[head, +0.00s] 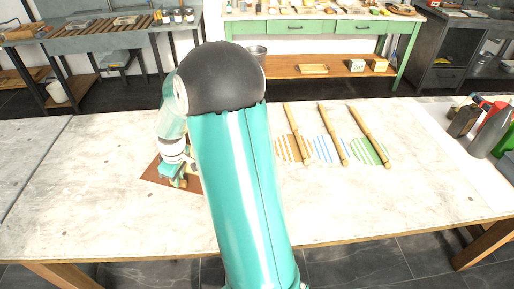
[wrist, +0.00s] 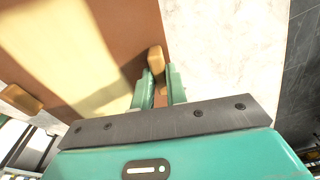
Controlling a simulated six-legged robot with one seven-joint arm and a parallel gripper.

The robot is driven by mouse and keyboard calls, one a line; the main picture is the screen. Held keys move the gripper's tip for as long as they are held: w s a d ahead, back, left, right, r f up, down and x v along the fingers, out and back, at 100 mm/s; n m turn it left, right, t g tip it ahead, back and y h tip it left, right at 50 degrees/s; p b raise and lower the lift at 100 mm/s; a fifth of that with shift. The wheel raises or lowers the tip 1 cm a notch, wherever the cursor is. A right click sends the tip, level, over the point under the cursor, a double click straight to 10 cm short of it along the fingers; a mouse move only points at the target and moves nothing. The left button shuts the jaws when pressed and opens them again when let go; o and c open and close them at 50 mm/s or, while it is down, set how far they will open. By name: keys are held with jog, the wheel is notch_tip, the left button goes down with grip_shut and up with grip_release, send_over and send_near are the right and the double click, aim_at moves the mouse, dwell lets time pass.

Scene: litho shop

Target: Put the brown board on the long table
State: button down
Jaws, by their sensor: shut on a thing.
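The brown board (head: 153,178) shows at the left-middle of the long pale table (head: 100,215), partly hidden by my arm. In the wrist view the brown board (wrist: 130,25) fills the upper left, with a cream rectangle (wrist: 70,45) on it and small wooden blocks (wrist: 155,59) at its edges. My gripper (head: 178,180) is at the board's right part. In the wrist view its two green fingers (wrist: 161,88) are shut on the board near one wooden block. I cannot tell whether the board touches the tabletop or is slightly above it.
Three wooden rolling pins (head: 333,135) lie over striped round patches right of my arm. Bottles (head: 490,130) and tools crowd the right end. A green bench (head: 310,28) and a grey workbench (head: 120,28) stand behind. The table's front is clear.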

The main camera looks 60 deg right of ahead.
jog(key=s+d, duration=0.3)
jog(key=s+d+r+n, duration=0.1)
jog(key=s+d, duration=0.2)
jog(key=s+d+r+n, duration=0.1)
jog(key=s+d, duration=0.2)
jog(key=shift+s+d+r, duration=0.1)
jog(key=shift+s+r, duration=0.15)
jog(key=s+d+r+n, duration=0.2)
jog(key=s, duration=0.7)
jog(key=s+d+r+n, duration=0.1)
jog(key=s+d+n, duration=0.1)
jog(key=s, duration=0.7)
jog(key=s+d+r+n, duration=0.2)
jog(key=s+d+n, duration=0.1)
jog(key=s, duration=0.5)
jog(key=shift+g+y, duration=0.3)
jog(key=shift+y, duration=0.1)
jog(key=w+f, duration=0.3)
jog(key=w, duration=0.1)
jog(key=w+a+f, duration=0.1)
jog(key=w+f, duration=0.2)
jog(key=w, duration=0.1)
jog(key=w+a+f, duration=0.1)
jog(key=w+f, duration=0.2)
jog(key=w, duration=0.1)
jog(key=shift+w, duration=0.1)
jog(key=shift+w+f, duration=0.4)
jog(key=shift+f, duration=0.1)
jog(key=shift+w+f, duration=0.15)
jog(key=shift+f, duration=1.65)
